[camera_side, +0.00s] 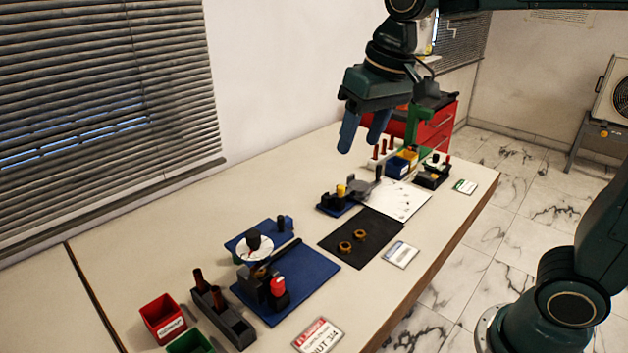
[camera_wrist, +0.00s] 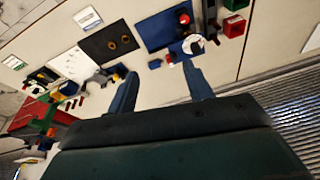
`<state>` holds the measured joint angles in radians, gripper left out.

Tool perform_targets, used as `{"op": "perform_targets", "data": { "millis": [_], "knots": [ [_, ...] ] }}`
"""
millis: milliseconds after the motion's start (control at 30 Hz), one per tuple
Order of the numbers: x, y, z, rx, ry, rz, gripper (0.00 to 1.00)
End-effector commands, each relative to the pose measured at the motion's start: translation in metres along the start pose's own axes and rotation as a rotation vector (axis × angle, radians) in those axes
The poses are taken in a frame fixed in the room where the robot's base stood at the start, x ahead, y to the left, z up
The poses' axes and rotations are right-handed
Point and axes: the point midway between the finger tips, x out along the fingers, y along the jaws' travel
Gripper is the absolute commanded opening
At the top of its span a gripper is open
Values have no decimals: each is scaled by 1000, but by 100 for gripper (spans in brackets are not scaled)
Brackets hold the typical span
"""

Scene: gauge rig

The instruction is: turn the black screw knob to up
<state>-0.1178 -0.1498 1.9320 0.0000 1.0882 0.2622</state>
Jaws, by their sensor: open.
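A second small black knob (camera_side: 283,223) stands on the plate's rear part. I cannot tell for certain which is the black screw knob. In the wrist view the white dial (camera_wrist: 193,45) lies just beyond the right finger. My gripper (camera_side: 359,146) is open and empty, high above the bench and apart from the rig; its fingers also show in the wrist view (camera_wrist: 161,72).
A black mat (camera_side: 361,250) with two brass rings (camera_side: 345,247) lies right of the rig. Beyond are a white sheet (camera_side: 408,203), small bins and a red drawer cabinet (camera_side: 437,126). Left of the rig are a grey holder (camera_side: 237,327) and a red bin (camera_side: 163,315).

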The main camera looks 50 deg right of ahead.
Motion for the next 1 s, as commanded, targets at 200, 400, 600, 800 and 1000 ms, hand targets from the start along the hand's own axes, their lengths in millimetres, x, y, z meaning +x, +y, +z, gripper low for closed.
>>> {"op": "perform_targets", "data": {
  "millis": [200,400,600,800,1000],
  "knots": [
    [21,-25,-41,38,-63,11,51],
    [46,-48,-74,74,-117,26,51],
    [78,-73,-101,109,-169,46,51],
    [113,-97,-121,143,-217,70,51],
    [139,-112,-132,168,-246,87,51]
  ]
}}
